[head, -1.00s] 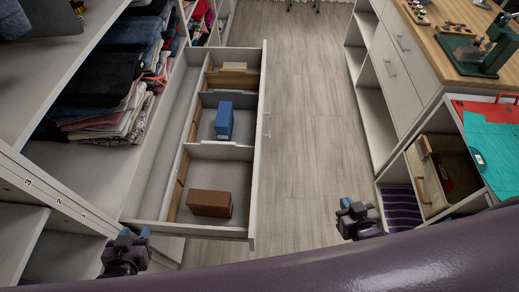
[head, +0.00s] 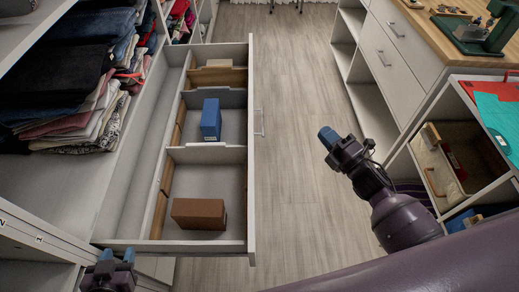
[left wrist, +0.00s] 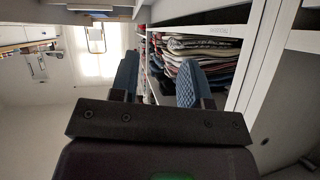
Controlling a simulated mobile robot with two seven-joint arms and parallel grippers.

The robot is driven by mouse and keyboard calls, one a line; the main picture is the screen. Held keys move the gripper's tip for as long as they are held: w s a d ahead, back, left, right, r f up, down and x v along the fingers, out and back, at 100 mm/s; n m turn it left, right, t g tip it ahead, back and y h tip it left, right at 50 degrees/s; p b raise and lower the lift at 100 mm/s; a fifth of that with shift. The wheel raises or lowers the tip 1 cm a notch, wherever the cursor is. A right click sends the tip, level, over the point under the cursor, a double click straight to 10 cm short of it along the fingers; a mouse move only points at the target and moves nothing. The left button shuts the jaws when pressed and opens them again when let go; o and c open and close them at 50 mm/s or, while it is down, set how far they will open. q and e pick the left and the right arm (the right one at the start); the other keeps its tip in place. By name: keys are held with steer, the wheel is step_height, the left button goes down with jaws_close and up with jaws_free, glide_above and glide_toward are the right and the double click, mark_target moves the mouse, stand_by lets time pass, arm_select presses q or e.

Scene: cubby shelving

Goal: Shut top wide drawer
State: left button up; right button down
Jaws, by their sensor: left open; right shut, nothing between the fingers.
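The wide drawer (head: 250,185) stands pulled out from the left shelving, its front panel facing right with a thin bar handle (head: 259,122). Grey dividers split it into compartments. A blue box (head: 211,119) lies in the middle one and a brown box (head: 198,213) in the nearest one. My left gripper (head: 115,258) is open and empty, just below the drawer's near left corner in the picture; in the left wrist view its blue fingers (left wrist: 158,80) are apart. My right gripper (head: 328,138) is shut and empty, right of the drawer front, apart from the handle.
Folded clothes (head: 90,90) fill the left shelf above the drawer. A wood-topped cabinet (head: 395,50) and a cubby unit with a wooden bin (head: 440,170) stand on the right. The wood floor (head: 300,200) between drawer and right cabinets is clear.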

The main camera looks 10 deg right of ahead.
steer(key=w+a+f+n+g+y+b, duration=0.1)
steer(key=w+f+n+g+y+b, duration=0.6)
steer(key=n, duration=0.7)
steer(key=w+a+f+n+g+y+b, duration=0.15)
steer(key=f+n+g+b, duration=0.55)
steer(key=n, duration=0.8)
arm_select(q)
step_height(320, 180, down, 14)
steer(key=s+g+p, duration=0.2)
steer(key=s, duration=0.1)
steer(key=shift+d+m, duration=0.3)
arm_select(e)
steer(key=w+a+f+g, duration=0.1)
steer(key=w+a, duration=0.2)
steer(key=a, duration=0.9)
steer(key=shift+a+f+y, duration=0.3)
steer(key=shift+y, duration=0.15)
steer(key=shift+w, duration=0.1)
arm_select(q)
steer(key=shift+f, duration=0.1)
